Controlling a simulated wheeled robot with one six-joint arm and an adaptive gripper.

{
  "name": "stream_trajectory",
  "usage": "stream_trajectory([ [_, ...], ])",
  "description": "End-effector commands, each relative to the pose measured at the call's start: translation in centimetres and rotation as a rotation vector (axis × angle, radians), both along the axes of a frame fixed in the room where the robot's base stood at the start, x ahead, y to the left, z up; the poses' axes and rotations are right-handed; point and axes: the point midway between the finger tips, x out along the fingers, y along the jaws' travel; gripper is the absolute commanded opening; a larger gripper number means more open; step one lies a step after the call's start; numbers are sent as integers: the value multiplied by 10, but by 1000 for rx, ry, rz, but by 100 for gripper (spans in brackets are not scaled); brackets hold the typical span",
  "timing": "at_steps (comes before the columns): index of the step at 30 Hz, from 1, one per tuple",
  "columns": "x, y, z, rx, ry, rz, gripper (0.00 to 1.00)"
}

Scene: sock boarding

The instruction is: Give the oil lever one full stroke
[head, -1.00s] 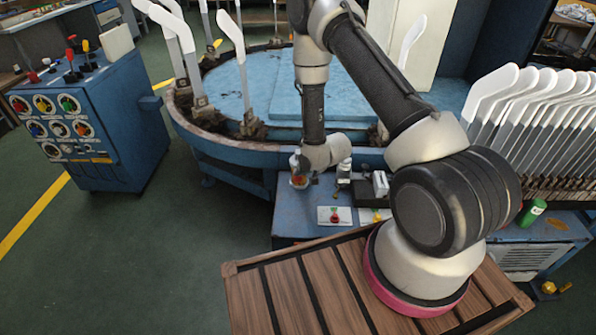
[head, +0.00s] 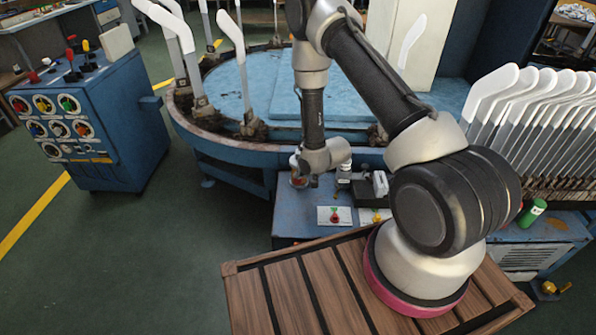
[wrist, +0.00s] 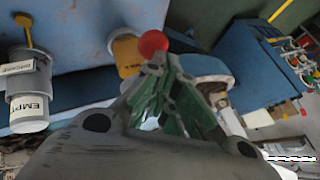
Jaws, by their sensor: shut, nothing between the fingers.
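My gripper (wrist: 168,68) is shut and empty, with its green-padded fingers together. In the wrist view a red ball knob (wrist: 153,43) sits right at the fingertips; I take it to be the oil lever's knob. I cannot tell whether the fingers touch it, and the lever's shaft is hidden. A yellow part (wrist: 127,56) with dark lettering lies behind the knob. In the head view my gripper (head: 314,183) hangs over the small blue bench (head: 290,222), beside a small container with red and orange on it (head: 299,175).
The round blue table (head: 225,150) is behind; a blue control cabinet (head: 125,140) stands left.

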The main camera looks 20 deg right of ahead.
Motion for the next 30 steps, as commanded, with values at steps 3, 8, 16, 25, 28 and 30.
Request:
stream_trajectory([
  [3, 0, 0, -1, 0, 0, 0, 0],
  [8, 0, 0, -2, 0, 0, 0, 0],
  [16, -1, 0, -2, 0, 0, 0, 0],
  [25, 0, 0, 2, 0, -1, -1, 0],
  [28, 1, 0, 9, 1, -2, -1, 0],
  [30, 2, -1, 13, 1, -1, -1, 0],
])
